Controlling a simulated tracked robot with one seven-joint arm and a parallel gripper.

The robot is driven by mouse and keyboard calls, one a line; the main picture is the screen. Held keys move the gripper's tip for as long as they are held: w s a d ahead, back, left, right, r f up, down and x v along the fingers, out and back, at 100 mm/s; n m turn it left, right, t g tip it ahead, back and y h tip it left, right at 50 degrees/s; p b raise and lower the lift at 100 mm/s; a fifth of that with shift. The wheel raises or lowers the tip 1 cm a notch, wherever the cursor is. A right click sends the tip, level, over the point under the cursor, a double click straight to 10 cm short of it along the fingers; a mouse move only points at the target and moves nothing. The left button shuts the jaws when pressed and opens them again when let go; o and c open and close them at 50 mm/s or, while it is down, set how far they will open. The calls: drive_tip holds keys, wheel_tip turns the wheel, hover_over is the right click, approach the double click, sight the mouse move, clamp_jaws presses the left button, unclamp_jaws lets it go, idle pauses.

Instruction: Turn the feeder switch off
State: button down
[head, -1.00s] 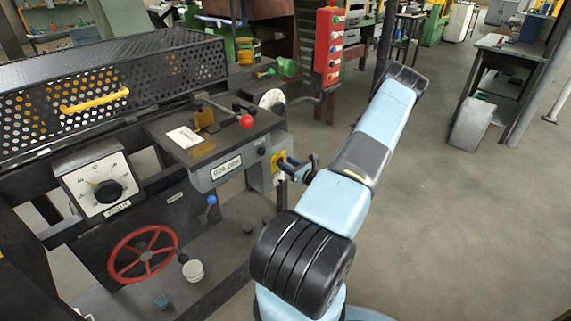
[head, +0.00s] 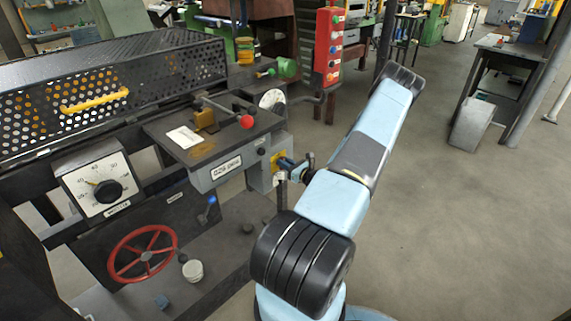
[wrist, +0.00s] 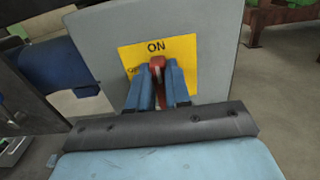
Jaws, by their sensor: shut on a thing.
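The feeder switch is a red lever (wrist: 157,66) on a yellow plate (wrist: 181,52) fixed to a grey box (wrist: 215,40). The plate reads "ON" at the top and a partly covered "OFF" at the left. The lever's visible tip points up, just below "ON". My gripper (wrist: 157,82) is shut on the lever, with one blue finger on each side. The fingers hide the lower part of the lever. In the head view, my gripper (head: 286,165) reaches the yellow plate (head: 277,160) from the right, and the lever itself is hidden.
A grey panel labelled G25 (head: 218,172) sits left of the switch box, below a red-knobbed lever (head: 246,121). A dial (head: 106,190) and a red handwheel (head: 143,254) are further left. A red button box (head: 328,47) stands behind. The floor at right is open.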

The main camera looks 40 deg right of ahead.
idle(0.4)
drive_tip(key=n, duration=0.4)
drive_tip(key=a+n, duration=0.1)
drive_tip(key=n, duration=0.4)
drive_tip(key=a+f+n, duration=0.1)
drive_tip(key=n, duration=0.4)
drive_tip(key=shift+s+f, duration=0.1)
drive_tip(key=shift+f+n, duration=0.2)
drive_tip(key=shift+n, duration=0.8)
drive_tip(key=shift+f+n, duration=0.15)
drive_tip(key=shift+n, duration=0.85)
drive_tip(key=c, duration=1.1)
unclamp_jaws()
drive_tip(key=shift+d, duration=0.1)
drive_tip(key=shift+o, duration=0.2)
drive_tip(key=shift+r, duration=0.1)
